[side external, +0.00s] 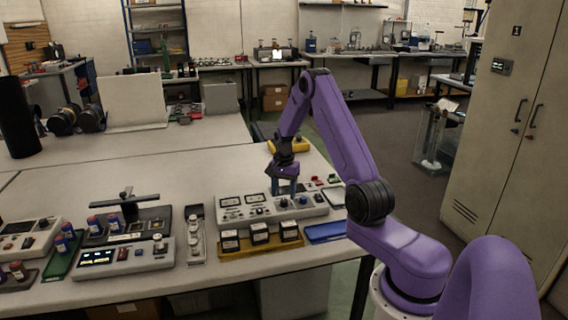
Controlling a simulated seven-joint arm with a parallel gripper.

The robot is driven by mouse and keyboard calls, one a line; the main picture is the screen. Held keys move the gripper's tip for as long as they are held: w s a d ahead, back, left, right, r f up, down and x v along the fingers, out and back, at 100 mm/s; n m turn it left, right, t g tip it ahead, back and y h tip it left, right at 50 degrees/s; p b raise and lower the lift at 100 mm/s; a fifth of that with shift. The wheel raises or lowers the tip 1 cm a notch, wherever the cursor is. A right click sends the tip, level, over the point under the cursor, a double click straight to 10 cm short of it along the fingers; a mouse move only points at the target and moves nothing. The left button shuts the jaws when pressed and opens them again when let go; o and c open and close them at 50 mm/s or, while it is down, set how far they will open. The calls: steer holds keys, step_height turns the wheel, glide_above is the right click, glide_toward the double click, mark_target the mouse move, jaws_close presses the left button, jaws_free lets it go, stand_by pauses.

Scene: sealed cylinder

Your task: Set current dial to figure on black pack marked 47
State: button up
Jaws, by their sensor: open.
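A light grey control box (235,217) with two meters and several knobs stands on the bench at the centre. Small blue-topped knobs sit on its right half, and I cannot tell which one is the current dial. My gripper (285,190) is open and points down over the back right part of the box, close above the knobs; I cannot tell whether it touches one. Three black packs with white labels, at left (229,241), middle (260,233) and right (289,230), stand on a yellow tray (262,250) in front of the box. Their figures are too small to read.
A blue tray (325,233) lies right of the packs. A narrow grey tray with metal cylinders (195,235) stands left of the box. A console with a lit display (97,257) is further left. A yellow item (303,146) lies behind my gripper.

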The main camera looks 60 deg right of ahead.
mark_target(284, 200)
step_height(284, 200, up, 14)
steer(key=shift+r, duration=0.25)
stand_by(0.5)
steer(key=s+a+r+n, duration=0.25)
steer(key=a+n, duration=0.45)
steer(key=a, duration=0.7)
steer(key=s+a+r+n, duration=0.1)
steer(key=s+a+n, duration=0.2)
steer(key=a+n, duration=0.75)
steer(key=s+a+n, duration=0.5)
steer(key=s, duration=0.7)
steer(key=s+a+f+n, duration=0.1)
steer(key=s+a+n, duration=0.4)
steer(key=s, duration=0.7)
steer(key=shift+a+f+n, duration=0.15)
steer(key=shift+f+n, duration=0.05)
steer(key=shift+n, duration=0.25)
